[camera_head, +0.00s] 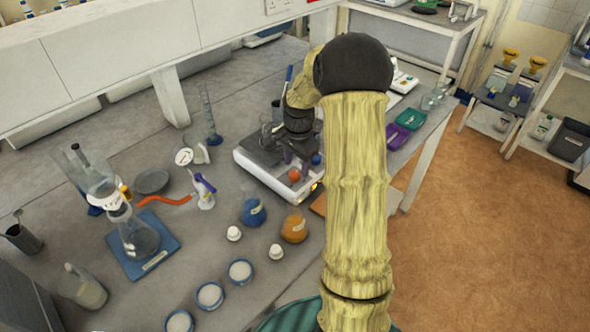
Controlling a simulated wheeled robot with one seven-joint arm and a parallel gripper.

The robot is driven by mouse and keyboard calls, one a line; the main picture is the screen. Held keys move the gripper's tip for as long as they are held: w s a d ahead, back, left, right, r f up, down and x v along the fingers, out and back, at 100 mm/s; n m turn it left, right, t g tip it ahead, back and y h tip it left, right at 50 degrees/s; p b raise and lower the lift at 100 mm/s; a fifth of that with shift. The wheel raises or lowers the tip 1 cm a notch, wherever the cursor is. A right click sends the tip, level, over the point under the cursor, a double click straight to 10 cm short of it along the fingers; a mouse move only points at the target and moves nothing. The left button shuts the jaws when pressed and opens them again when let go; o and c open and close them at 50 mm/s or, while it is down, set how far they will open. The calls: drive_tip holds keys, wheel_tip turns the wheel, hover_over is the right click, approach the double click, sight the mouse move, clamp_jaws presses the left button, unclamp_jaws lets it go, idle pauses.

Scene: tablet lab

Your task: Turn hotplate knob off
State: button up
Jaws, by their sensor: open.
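The hotplate (246,163) is a white unit with a dark top, standing on the grey bench near its right side. My gripper (297,157) is open and points down over the front of the hotplate, close above and between the knobs. I cannot tell whether a finger touches either knob. My forearm hides the area to the right of the hotplate.
Glassware, a blue scale (160,258) and white-filled dishes (240,271) crowd the left and front of the bench.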

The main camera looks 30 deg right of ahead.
sight(295, 174)
drive_tip(key=shift+w+a+f, duration=0.1)
drive_tip(key=shift+a+f, duration=0.1)
drive_tip(key=shift+f, duration=1.45)
